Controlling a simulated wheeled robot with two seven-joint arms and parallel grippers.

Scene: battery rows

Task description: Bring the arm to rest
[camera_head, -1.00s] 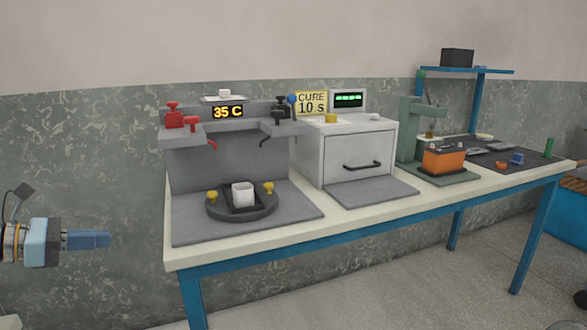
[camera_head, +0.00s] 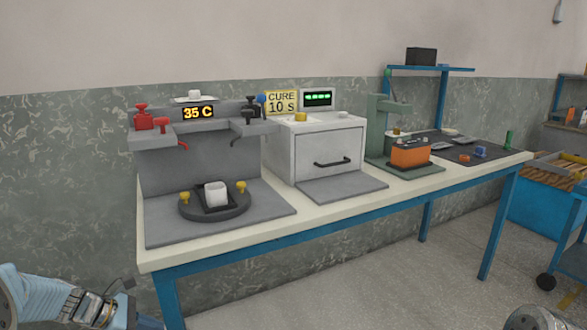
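My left arm comes in at the lower left corner, and my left gripper (camera_head: 124,312) is at the bottom edge, in front of and below the workbench (camera_head: 330,225). Its fingers are largely cut off by the frame, so I cannot tell whether it is open or shut. It is clear of the bench objects. My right gripper is not in view. A small rounded grey part at the bottom edge on the right is cut off, and I cannot tell what it is.
A blue cart (camera_head: 540,205) is at the right. The floor before the bench is clear.

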